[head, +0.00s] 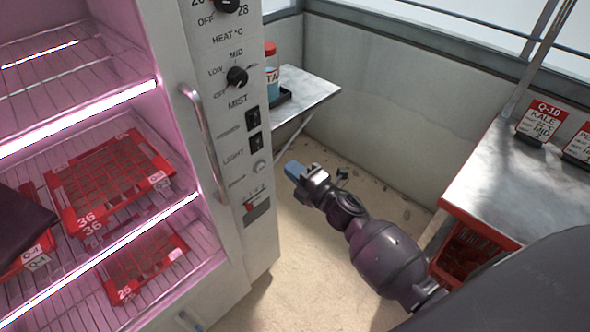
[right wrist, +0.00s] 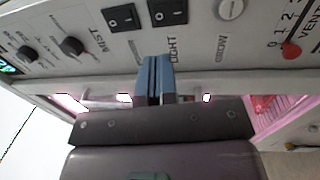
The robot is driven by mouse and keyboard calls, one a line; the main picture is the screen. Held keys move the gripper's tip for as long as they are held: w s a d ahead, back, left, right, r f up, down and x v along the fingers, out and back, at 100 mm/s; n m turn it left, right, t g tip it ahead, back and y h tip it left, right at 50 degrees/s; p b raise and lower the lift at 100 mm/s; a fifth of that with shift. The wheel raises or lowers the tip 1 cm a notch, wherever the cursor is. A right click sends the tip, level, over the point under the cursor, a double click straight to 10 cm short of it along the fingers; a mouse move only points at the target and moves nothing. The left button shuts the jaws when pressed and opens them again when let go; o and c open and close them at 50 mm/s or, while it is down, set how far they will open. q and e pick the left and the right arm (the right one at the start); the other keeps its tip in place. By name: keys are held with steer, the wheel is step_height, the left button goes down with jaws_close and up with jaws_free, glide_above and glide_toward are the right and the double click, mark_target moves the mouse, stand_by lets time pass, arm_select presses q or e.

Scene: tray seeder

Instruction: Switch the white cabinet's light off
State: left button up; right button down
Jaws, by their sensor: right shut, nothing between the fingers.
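The white cabinet (head: 176,62) stands at the left, its inside lit pink with bright strips along the shelves. Its front panel has two black rocker switches. The lower one, the light switch (head: 256,142), has the LIGHT label beside it; in the right wrist view this switch (right wrist: 167,12) is just beyond my fingertips. Which way it is tipped is too small to tell. My right gripper (head: 294,170), with blue fingers, is shut and empty, to the right of the panel. In the right wrist view the fingers (right wrist: 154,72) partly cover the LIGHT label. My left gripper is not visible.
The other switch (head: 253,118), the mist knob (head: 237,77), a round button (head: 260,167) and the vent slider (head: 257,206) are close by. A door handle (head: 203,125) sticks out beside the panel. A metal side table (head: 315,88) is behind; a workbench (head: 500,190) is at the right.

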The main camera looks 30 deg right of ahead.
mark_target(258, 140)
steer(key=x, duration=1)
steer(key=shift+b, duration=0.35)
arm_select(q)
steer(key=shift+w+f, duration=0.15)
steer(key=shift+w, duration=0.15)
arm_select(e)
steer(key=shift+w+a, duration=0.1)
steer(key=shift+w, duration=0.2)
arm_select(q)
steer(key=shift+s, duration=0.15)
arm_select(e)
steer(key=shift+w+r, duration=0.15)
steer(key=shift+w, duration=0.05)
